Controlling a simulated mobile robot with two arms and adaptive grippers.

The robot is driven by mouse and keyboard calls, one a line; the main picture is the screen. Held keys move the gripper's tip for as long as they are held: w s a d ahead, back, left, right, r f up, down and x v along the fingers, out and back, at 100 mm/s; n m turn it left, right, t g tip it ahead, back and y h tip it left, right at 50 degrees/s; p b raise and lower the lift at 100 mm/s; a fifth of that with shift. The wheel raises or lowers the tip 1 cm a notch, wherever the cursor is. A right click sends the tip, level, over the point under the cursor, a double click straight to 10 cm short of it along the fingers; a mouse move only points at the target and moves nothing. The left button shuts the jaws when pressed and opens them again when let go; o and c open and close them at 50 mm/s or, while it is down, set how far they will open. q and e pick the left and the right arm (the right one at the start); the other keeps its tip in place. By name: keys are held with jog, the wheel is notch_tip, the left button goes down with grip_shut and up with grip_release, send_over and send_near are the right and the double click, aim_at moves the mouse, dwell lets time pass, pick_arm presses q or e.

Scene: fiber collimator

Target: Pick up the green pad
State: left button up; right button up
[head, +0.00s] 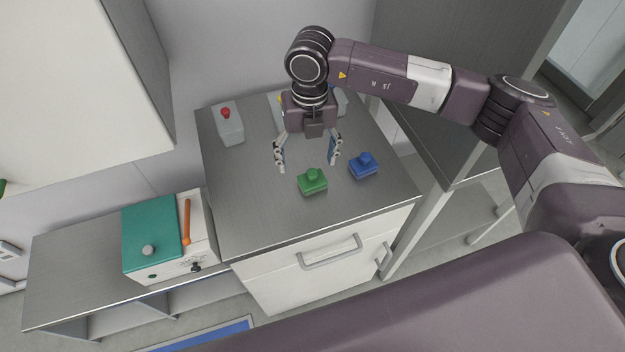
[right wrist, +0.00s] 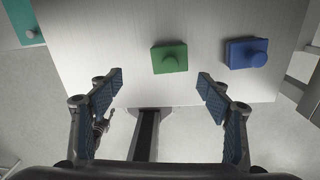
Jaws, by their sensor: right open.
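The green pad (head: 312,182), a small block with a round knob on top, sits on the grey metal tabletop near its front edge. It also shows in the right wrist view (right wrist: 169,58), ahead of the fingers and between their lines. My right gripper (head: 308,163) is open and empty, above the table and behind the green pad. In the right wrist view its two fingers (right wrist: 160,92) are spread wide with nothing between them. My left gripper is in neither view.
A blue pad (head: 363,167) sits to the right of the green one. A teal-topped box (head: 150,236) stands on a lower surface at left.

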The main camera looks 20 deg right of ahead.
aim_at(312, 172)
jog(key=shift+w+d+f, duration=0.1)
jog(key=shift+w+d, duration=0.05)
jog(key=shift+d, duration=0.5)
jog(key=shift+f+p, duration=0.3)
jog(key=shift+f, duration=0.05)
notch_tip(312, 172, down, 6)
jog(key=p, duration=0.3)
jog(key=shift+f, duration=0.35)
jog(key=shift+c, duration=0.6)
jog(key=c, duration=1.1)
jog(key=shift+w+r, duration=0.1)
